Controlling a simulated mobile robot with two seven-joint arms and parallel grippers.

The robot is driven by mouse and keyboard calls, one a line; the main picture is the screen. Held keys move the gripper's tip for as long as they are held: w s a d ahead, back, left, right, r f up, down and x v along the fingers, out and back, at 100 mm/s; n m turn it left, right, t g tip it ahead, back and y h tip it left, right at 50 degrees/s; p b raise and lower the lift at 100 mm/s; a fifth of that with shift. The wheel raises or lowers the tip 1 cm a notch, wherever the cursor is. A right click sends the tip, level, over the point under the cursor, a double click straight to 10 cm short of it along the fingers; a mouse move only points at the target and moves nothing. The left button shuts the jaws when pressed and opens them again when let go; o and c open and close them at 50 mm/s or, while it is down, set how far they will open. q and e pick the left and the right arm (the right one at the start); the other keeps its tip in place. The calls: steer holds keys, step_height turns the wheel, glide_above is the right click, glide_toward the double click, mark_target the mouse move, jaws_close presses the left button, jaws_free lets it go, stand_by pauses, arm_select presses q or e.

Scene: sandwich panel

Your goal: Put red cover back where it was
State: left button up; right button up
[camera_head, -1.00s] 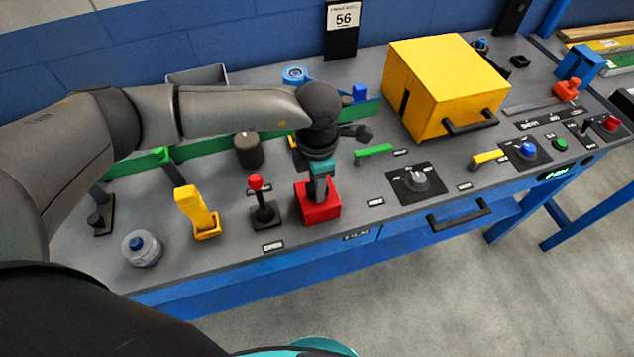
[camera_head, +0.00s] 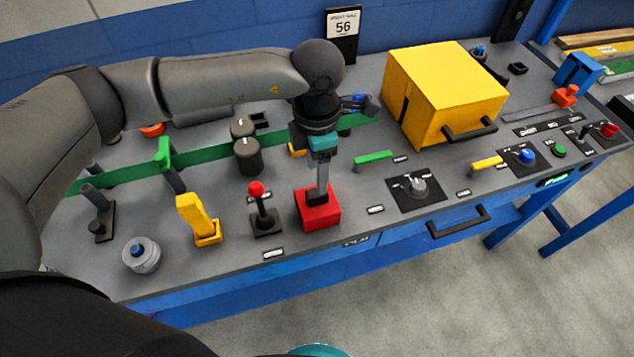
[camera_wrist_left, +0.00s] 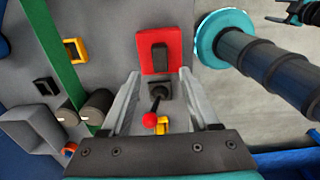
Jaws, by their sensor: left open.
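The red cover (camera_head: 318,213) is a red block with a black handle on top. It sits on the grey panel, right of the red-knobbed joystick (camera_head: 257,188). I cannot see what is under it. My left gripper (camera_head: 322,180) points down just above the handle. In the left wrist view the red cover (camera_wrist_left: 145,55) is beyond the spread fingertips of my left gripper (camera_wrist_left: 160,73), with nothing held between them. A dark shape at the top right of that view may be my right gripper, too small and cut off to read.
A yellow lever (camera_head: 196,218) stands left of the joystick. A black rotary switch (camera_head: 417,187) and a big yellow box (camera_head: 440,90) are to the right. A long green bar (camera_head: 205,153) crosses behind. Dark round knobs (camera_head: 247,155) stand behind the joystick.

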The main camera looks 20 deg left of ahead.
arm_select(q)
steer(key=shift+r, duration=2.25)
